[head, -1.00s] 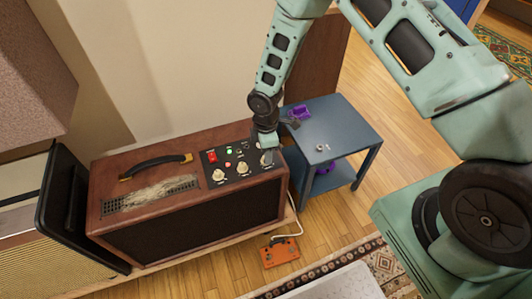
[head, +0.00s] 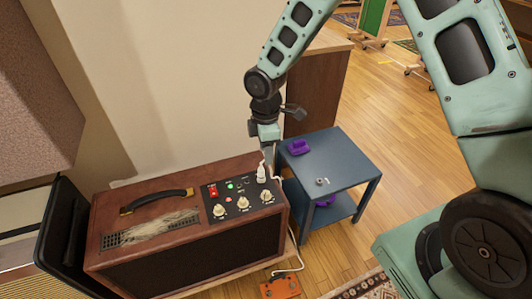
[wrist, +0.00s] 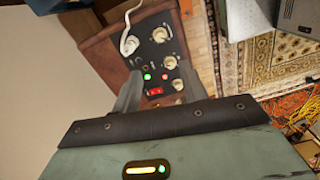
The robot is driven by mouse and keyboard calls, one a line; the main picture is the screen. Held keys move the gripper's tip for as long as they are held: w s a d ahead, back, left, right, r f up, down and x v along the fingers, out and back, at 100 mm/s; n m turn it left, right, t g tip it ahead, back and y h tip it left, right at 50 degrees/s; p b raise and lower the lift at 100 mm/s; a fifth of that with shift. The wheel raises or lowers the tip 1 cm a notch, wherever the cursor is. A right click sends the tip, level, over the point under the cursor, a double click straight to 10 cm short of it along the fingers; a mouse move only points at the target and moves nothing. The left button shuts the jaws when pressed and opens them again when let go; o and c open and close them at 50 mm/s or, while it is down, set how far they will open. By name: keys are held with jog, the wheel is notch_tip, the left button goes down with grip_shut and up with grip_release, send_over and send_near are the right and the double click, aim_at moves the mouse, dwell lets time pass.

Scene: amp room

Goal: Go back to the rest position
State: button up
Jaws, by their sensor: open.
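My gripper (head: 266,150) is above the right end of the control panel of a brown wooden amplifier (head: 150,241), apart from it. In the wrist view, the gripper's two fingers (wrist: 157,88) are spread, with nothing seen between them. A white plug with a cable (head: 261,173) stands upright in the panel just below the gripper. It also shows in the wrist view (wrist: 129,42). The panel has cream knobs, a red switch (head: 213,191), a lit green light (head: 230,185) and a red light.
A blue side table (head: 335,160) stands right of the amplifier, with a purple object (head: 299,146) on top and another purple object on its lower shelf. An orange pedal (head: 280,288) lies on the floor in front. Wooden floor to the right is largely open.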

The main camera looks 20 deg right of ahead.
dwell(0.3)
jog(key=s+a+r+m+p, duration=0.3)
jog(key=s+r+m+p, duration=0.1)
jog(key=s+r, duration=0.9)
jog(key=s+a+r+m+p, duration=0.3)
jog(key=s+r+m+p, duration=0.1)
jog(key=s+r, duration=1)
jog(key=shift+s+m+y+p, duration=0.3)
jog(key=shift+s+m+p, duration=0.1)
jog(key=shift+p, duration=0.45)
jog(key=shift+w, duration=0.1)
